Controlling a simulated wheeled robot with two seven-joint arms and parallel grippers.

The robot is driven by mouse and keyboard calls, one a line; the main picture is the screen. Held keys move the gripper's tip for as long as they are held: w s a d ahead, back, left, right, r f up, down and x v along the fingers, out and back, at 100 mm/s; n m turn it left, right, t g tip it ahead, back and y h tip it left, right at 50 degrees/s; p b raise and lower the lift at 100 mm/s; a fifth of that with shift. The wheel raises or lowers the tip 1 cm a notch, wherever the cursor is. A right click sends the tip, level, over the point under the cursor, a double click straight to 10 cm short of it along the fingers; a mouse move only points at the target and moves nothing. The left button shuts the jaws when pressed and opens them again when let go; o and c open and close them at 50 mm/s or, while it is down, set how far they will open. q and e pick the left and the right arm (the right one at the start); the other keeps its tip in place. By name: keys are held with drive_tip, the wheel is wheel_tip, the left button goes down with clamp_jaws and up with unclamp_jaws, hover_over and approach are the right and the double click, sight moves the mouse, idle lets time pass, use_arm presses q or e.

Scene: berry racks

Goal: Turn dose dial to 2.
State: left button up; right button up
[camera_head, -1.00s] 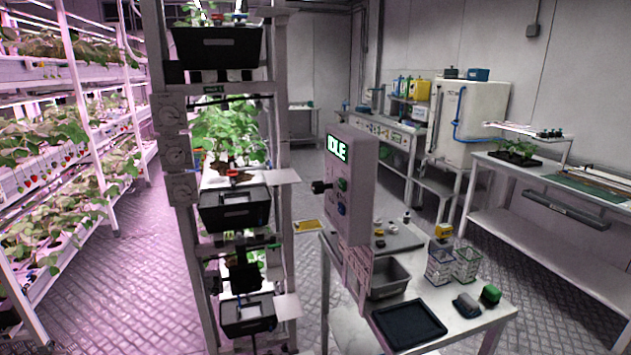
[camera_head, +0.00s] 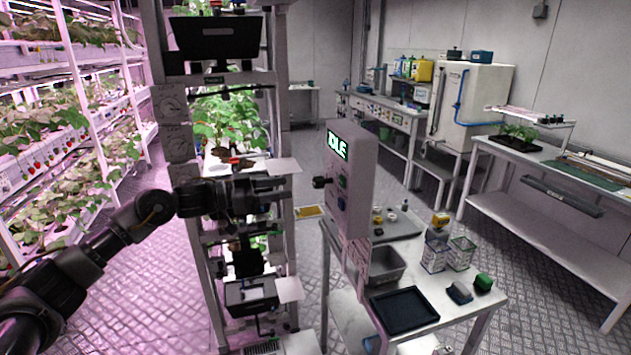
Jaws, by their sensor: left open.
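My right gripper is out of view.
A white table (camera_head: 430,320) below the box holds a grey bin, a black tray (camera_head: 403,310) and wire baskets.

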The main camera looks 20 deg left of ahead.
sight(314, 183)
use_arm(q)
drive_tip(key=p+x, duration=0.3)
drive_tip(key=x, duration=0.5)
drive_tip(key=shift+w+d+r, duration=0.15)
drive_tip(key=shift+w+d, duration=0.05)
drive_tip(key=shift+d, duration=0.1)
drive_tip(key=shift+w+d, duration=0.25)
drive_tip(key=shift+d, duration=0.2)
